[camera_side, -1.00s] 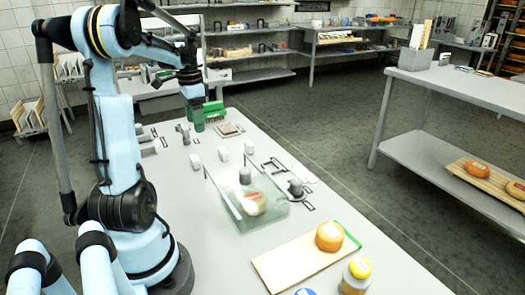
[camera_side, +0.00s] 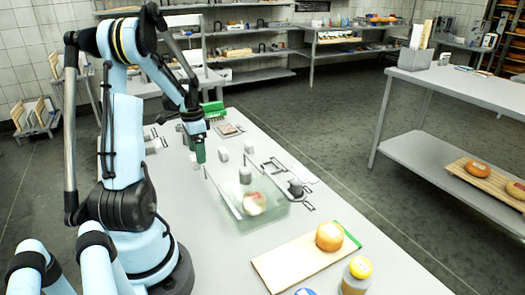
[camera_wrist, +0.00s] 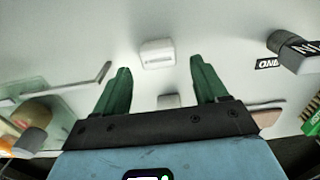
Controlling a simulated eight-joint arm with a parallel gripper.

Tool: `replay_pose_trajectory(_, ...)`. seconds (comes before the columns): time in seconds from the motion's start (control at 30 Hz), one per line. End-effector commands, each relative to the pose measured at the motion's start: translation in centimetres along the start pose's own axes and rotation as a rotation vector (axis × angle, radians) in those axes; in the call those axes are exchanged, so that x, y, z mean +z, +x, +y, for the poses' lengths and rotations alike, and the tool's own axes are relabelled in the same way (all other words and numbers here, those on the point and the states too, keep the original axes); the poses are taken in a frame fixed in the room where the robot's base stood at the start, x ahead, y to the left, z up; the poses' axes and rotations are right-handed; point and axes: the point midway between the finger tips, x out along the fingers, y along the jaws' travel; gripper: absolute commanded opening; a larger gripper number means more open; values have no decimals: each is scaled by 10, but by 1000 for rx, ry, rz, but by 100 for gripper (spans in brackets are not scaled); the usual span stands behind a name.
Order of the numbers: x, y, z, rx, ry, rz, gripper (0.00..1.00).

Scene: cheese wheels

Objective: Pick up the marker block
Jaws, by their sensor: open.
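Small white blocks stand on the grey table, and I cannot tell which one is the marker block. In the side view, one white block (camera_side: 223,153) stands just right of my gripper (camera_side: 199,155) and another white block (camera_side: 249,146) stands farther right. In the wrist view, a white block (camera_wrist: 157,53) with a grey mark on its face lies between and just beyond the green fingertips of my gripper (camera_wrist: 160,64). A second pale block (camera_wrist: 168,100) shows nearer the palm, partly hidden. My gripper is open, with nothing between its fingers.
A clear glass tray (camera_side: 270,222) with a round piece inside stands mid-table. Nearer are a wooden board (camera_side: 285,265) with an orange cheese wheel (camera_side: 329,236) and a jar (camera_side: 356,275). Grey pieces and black outlines lie right of the blocks. A dark-and-white lettered block (camera_wrist: 295,47) stands right in the wrist view.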

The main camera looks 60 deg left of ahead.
Motion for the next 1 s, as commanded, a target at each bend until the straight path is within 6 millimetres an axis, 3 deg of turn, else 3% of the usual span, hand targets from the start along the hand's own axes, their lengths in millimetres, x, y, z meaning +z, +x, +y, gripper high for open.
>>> replay_pose_trajectory(0.13,0,14,0,0,0,0,72)
replay_pose_trajectory(0.43,0,16,0,0,0,0,71)
replay_pose_trajectory(0.8,0,16,0,0,0,0,14)
replay_pose_trajectory(1.0,0,16,0,0,0,0,12)
